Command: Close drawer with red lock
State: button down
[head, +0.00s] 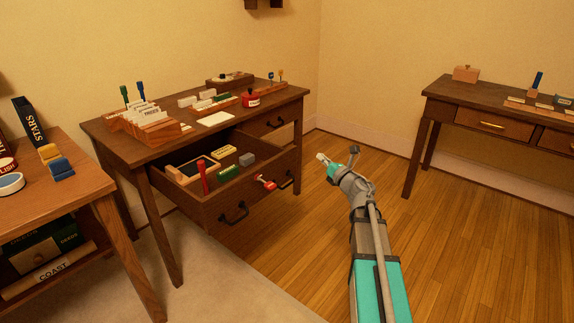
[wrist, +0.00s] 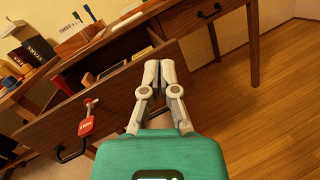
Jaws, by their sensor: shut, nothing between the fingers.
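The open drawer (head: 245,205) is pulled out of the dark wooden desk, with a red lock (head: 265,182) on its front between two black handles (head: 233,212). In the wrist view the red lock (wrist: 87,122) hangs on the drawer front (wrist: 115,100), left of my gripper. My gripper (head: 324,160) is shut and empty, to the right of the drawer in the head view. In the wrist view my fingertips (wrist: 159,68) overlap the drawer front's right end; I cannot tell whether they touch it.
The drawer holds small blocks, a tray and a red upright item (head: 203,178). A closed drawer (head: 273,123) is at the desk's right. The desk top (head: 180,145) carries card files and a red pot. Another desk (head: 435,95) stands right, a table (head: 60,185) left. Wooden floor (head: 450,230) is clear.

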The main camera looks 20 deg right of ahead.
aim_at(283, 157)
jog(key=f+n+g+y, duration=0.1)
jog(key=n, duration=0.1)
jog(key=s+a+f+n+g+y, duration=0.1)
jog(key=f+n+y, duration=0.1)
jog(key=n, duration=0.1)
jog(key=s+f+n+g+y+b, duration=0.1)
jog(key=n+g, duration=0.1)
jog(key=n, duration=0.1)
jog(key=shift+s+a+f+y, duration=0.15)
jog(key=shift+y, duration=0.15)
jog(key=x, duration=1.4)
